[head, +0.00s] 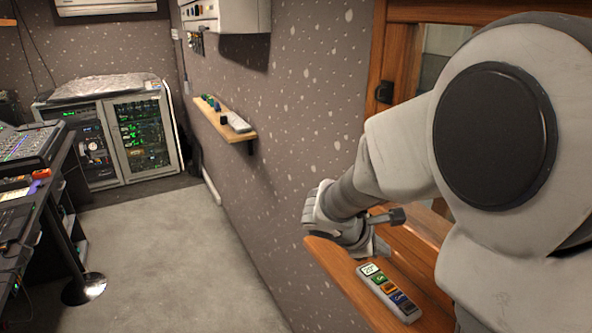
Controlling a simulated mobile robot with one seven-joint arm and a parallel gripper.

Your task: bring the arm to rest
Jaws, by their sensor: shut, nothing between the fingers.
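My arm fills the right side of the head view, with the large grey shoulder closest to the camera. It bends down and left to the wrist (335,215), which is above the near wooden ledge by the window. My gripper (381,247) is below and right of the wrist, small and partly hidden by the wrist. It is shut and holds nothing. It is close over the ledge, just above a remote-like control (388,291) with coloured buttons; I cannot tell how far apart they are.
The near ledge (325,254) runs under the wooden window frame (385,40). A small wall shelf (238,130) carries small items. A mixing desk (28,145) stands left, and rack cabinets (140,135) stand at the back. The carpet floor (170,260) between is clear.

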